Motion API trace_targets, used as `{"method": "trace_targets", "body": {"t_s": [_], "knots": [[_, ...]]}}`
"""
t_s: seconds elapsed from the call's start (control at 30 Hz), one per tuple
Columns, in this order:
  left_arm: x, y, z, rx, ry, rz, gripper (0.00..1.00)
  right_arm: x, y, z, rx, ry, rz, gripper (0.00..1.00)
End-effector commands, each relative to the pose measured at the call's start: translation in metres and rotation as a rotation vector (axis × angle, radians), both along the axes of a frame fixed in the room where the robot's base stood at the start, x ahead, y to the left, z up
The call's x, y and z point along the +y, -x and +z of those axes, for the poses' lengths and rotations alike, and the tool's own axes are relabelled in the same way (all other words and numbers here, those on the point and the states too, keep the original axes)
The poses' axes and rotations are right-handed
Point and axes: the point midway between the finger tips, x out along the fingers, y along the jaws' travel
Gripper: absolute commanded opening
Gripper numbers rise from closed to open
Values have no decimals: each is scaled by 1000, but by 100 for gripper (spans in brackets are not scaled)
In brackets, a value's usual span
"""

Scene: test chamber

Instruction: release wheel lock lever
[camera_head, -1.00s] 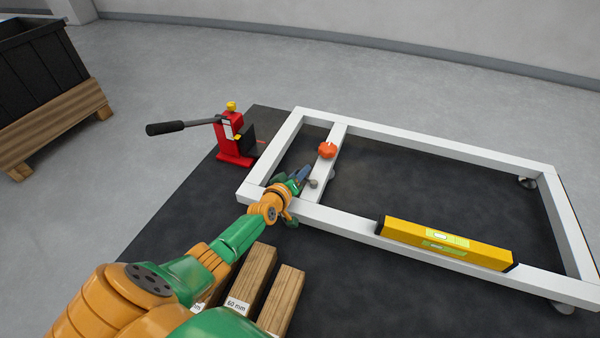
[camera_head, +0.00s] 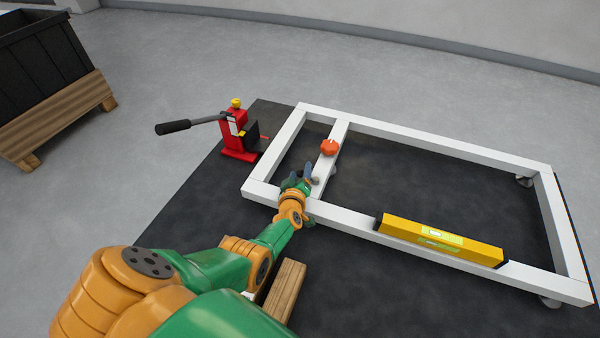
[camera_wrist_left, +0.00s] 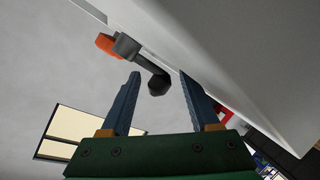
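The wheel lock lever shows in the left wrist view as a dark grey arm with a round knob end (camera_wrist_left: 157,83), joined to a grey block beside an orange knob (camera_wrist_left: 105,42). In the head view the orange knob (camera_head: 329,147) sits on the cross bar of a white frame (camera_head: 440,148), with the small grey lever end (camera_head: 315,181) nearer me. My left gripper (camera_head: 301,174) is open at the near left part of the frame, beside the lever end. In the wrist view its blue fingers (camera_wrist_left: 158,75) stand apart, the lever end appearing between their tips, not gripped. My right gripper is out of view.
A yellow spirit level (camera_head: 440,240) lies on the frame's near rail. A red jack (camera_head: 238,140) with a long black-gripped handle stands left of the frame. Wooden blocks (camera_head: 285,290) lie near my arm. A black crate on a wooden pallet (camera_head: 60,120) is far left.

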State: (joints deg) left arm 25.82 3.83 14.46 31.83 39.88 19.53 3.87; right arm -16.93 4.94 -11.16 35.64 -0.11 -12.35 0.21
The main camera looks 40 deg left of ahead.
Motion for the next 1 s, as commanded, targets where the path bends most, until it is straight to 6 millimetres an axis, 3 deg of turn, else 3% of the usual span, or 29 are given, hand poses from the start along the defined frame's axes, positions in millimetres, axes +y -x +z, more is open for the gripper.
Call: {"method": "trace_targets", "body": {"t_s": [0.17,0.3,0.4,0.57,1.0], "knots": [[-4,7,6,3,1,-1,62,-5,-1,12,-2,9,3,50],[-17,33,20,4,2,-1,62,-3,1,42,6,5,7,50],[-25,49,23,3,1,0,62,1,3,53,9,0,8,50],[-30,61,23,1,1,0,62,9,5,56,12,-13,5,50],[-30,61,26,0,0,0,62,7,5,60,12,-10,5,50]]}}
